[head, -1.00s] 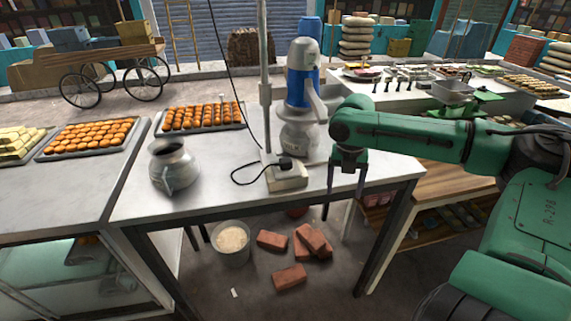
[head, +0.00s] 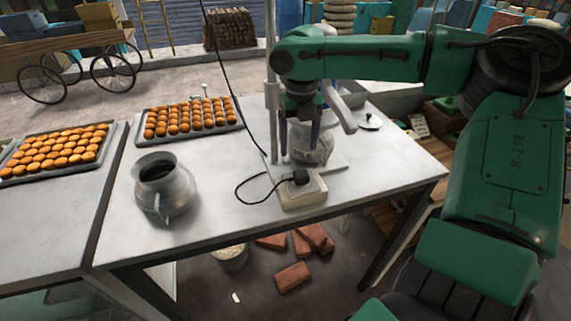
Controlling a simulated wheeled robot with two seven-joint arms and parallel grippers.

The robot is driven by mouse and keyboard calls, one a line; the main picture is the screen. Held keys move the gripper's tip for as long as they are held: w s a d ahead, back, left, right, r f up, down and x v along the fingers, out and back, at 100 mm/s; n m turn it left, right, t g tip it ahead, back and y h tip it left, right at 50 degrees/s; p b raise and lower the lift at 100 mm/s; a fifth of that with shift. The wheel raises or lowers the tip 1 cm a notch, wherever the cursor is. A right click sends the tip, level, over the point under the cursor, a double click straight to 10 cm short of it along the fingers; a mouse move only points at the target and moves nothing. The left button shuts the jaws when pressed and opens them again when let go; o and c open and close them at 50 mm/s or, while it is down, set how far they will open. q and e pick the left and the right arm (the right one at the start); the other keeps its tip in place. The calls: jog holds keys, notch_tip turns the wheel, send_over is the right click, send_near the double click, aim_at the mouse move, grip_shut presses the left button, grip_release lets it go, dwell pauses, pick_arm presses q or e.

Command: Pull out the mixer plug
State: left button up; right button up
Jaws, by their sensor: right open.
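The black mixer plug (head: 300,177) sits in a pale socket box (head: 305,195) at the front edge of the white table (head: 230,172). A black cord curves from the plug to the left. The mixer stands behind it, with its metal vessel (head: 322,150) on a flat base and much of its body hidden by my right arm. My right gripper (head: 299,140) points down, open, with its two fingers apart and nothing visibly held. In the picture it is just above the plug and overlaps the vessel; its exact height and depth are unclear. My left gripper is out of view.
A metal pot (head: 165,187) stands left on the table, with a tray of orange sweets (head: 192,118) behind it. A vertical pole (head: 271,80) and hanging cable (head: 225,75) are close to my right gripper. Bricks (head: 293,276) lie on the floor below.

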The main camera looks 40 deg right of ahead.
aim_at(299, 175)
jog(key=s, duration=0.2)
jog(key=shift+s+r, duration=0.3)
jog(key=shift+r, duration=0.05)
jog(key=shift+f, duration=0.35)
jog(key=f, duration=0.2)
jog(key=w+f, duration=0.1)
jog(key=f, duration=0.2)
jog(key=shift+w+f, duration=0.15)
jog(key=shift+f, duration=0.1)
jog(key=shift+s+f+b, duration=0.25)
jog(key=shift+f+b, duration=0.15)
jog(key=shift+f, duration=0.55)
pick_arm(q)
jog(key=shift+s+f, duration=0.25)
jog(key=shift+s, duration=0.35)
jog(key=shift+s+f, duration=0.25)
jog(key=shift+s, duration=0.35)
pick_arm(e)
jog(key=shift+a+f, duration=0.1)
jog(key=shift+f, duration=0.4)
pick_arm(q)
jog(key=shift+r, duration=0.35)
pick_arm(e)
jog(key=shift+a, duration=0.2)
pick_arm(q)
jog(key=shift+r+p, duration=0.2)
jog(key=shift+p, duration=0.2)
pick_arm(e)
jog(key=shift+a, duration=0.15)
